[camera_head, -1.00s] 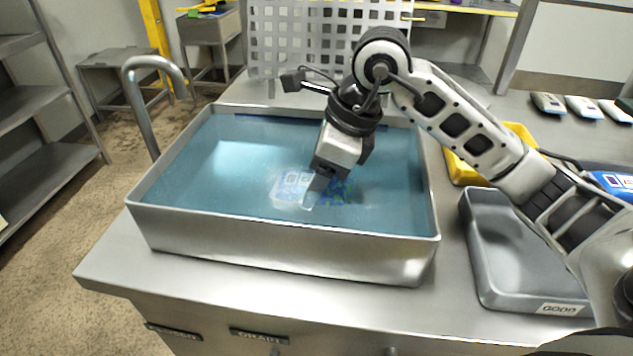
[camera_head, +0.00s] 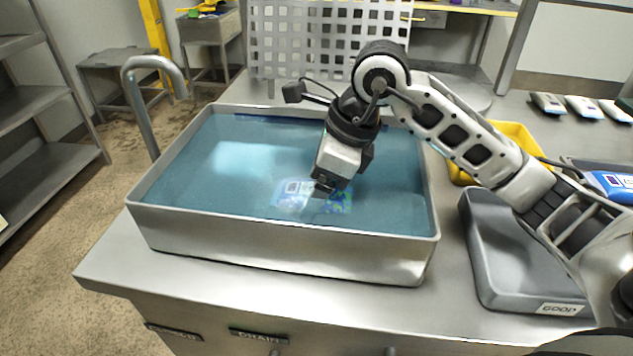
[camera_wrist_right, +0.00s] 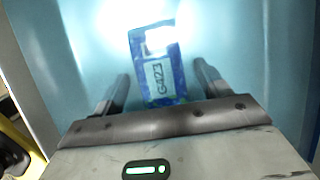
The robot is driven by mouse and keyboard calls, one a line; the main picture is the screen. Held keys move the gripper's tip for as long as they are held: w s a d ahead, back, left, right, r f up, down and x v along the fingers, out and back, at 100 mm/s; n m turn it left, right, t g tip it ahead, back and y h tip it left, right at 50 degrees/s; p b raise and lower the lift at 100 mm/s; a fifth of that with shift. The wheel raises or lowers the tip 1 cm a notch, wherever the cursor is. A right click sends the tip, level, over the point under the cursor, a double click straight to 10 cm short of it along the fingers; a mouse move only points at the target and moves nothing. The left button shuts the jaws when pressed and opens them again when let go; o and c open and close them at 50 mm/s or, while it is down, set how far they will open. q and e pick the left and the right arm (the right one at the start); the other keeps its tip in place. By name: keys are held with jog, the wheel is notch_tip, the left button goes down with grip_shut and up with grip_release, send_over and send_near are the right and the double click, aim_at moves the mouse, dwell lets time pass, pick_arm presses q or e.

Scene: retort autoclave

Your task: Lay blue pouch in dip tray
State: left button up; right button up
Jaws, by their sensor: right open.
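The dip tray (camera_head: 280,245) is a large steel basin filled with blue liquid. The blue pouch (camera_head: 296,196), with white label areas, lies in the liquid near the tray's front wall. It also shows in the right wrist view (camera_wrist_right: 160,80), where its label seems to read G4Z3. My right gripper (camera_head: 322,188) is over the tray, pointing down at the pouch and partly covering it in the head view. In the wrist view its fingers are spread, one on each side of the pouch, and hold nothing. My left gripper is not in view.
A grey tray marked GOOD (camera_head: 515,255) and a yellow bin (camera_head: 512,133) stand right of the dip tray. Another blue packet (camera_head: 612,184) lies at the right edge. A perforated panel (camera_head: 330,40) stands behind the tray and a curved metal pipe (camera_head: 148,105) rises at its left.

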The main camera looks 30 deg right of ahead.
jog(key=v, duration=1.2)
